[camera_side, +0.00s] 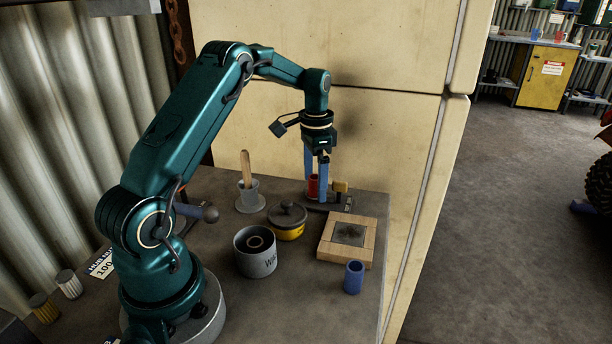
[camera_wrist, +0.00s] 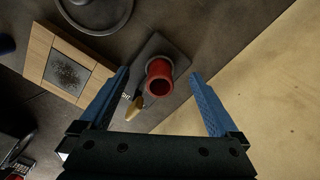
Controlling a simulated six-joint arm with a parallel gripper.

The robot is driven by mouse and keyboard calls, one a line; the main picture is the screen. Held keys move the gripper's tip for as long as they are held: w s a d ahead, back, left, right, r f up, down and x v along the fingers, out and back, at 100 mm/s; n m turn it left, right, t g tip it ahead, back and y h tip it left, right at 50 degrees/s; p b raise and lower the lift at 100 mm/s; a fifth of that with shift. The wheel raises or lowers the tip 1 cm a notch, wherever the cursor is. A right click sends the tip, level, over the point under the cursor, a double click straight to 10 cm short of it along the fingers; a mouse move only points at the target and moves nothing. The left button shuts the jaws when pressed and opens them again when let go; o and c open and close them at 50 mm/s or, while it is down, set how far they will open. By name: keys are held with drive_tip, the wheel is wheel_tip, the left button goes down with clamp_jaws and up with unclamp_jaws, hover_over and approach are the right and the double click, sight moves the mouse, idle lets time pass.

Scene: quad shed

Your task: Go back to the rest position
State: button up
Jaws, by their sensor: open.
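My gripper (camera_side: 317,178) is at the back of the bench, pointing down, with its two blue fingers apart. A red cup (camera_side: 312,186) stands upright on a dark base plate between the fingers. In the wrist view the red cup (camera_wrist: 159,78) shows between the fingertips of my gripper (camera_wrist: 162,88), with gaps on both sides. No finger visibly touches it there. A yellow knob or handle (camera_side: 340,187) sits beside the cup on the same plate.
A wood-framed square (camera_side: 327,246) and a blue cup (camera_side: 353,277) lie toward the front. A yellow lidded pot (camera_side: 287,228), a grey tin (camera_side: 242,260) and a grey holder with a wooden stick (camera_side: 250,195) stand left. A cream panel (camera_side: 400,130) rises close behind my gripper.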

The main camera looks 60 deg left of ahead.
drive_tip(key=shift+r, duration=3.35)
